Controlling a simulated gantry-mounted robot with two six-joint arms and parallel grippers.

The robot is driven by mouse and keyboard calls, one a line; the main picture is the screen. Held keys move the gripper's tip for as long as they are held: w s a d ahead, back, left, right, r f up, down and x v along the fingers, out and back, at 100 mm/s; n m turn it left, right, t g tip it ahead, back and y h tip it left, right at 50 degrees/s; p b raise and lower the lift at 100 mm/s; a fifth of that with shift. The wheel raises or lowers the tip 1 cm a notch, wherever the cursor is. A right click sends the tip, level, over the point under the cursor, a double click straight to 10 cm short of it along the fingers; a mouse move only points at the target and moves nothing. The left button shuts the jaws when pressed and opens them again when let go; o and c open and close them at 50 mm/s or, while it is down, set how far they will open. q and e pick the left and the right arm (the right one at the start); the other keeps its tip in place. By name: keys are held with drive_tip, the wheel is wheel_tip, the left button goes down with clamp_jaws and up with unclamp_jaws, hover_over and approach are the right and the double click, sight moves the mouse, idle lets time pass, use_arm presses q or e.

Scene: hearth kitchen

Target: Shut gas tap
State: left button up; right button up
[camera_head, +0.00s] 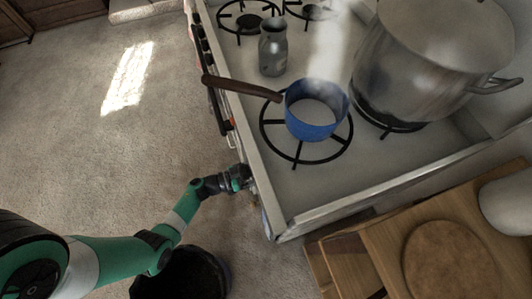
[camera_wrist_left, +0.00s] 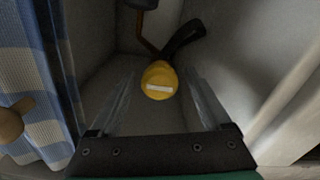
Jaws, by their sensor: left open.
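My left gripper (camera_wrist_left: 160,88) is open, with one finger on each side of the tap in the picture and nothing held. I cannot tell how far beyond the fingertips the tap lies. In the head view my left gripper (camera_head: 252,186) is low beside the stove's near front corner; the tap is hidden there.
On the white stove (camera_head: 350,195) stand a steaming blue saucepan (camera_head: 310,122), its handle past the front edge, a large pot (camera_head: 405,65) and a grey jug (camera_head: 272,50). A blue checked cloth (camera_wrist_left: 42,70) hangs left in the wrist view. Wooden furniture (camera_head: 390,235) stands at lower right.

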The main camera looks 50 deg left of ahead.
use_arm(q)
clamp_jaws()
idle(0.5)
drive_tip(key=shift+m, duration=0.4)
drive_tip(key=m, duration=1.2)
drive_tip(key=shift+f, duration=0.1)
drive_tip(key=m+b, duration=0.1)
drive_tip(key=m, duration=0.4)
idle(0.4)
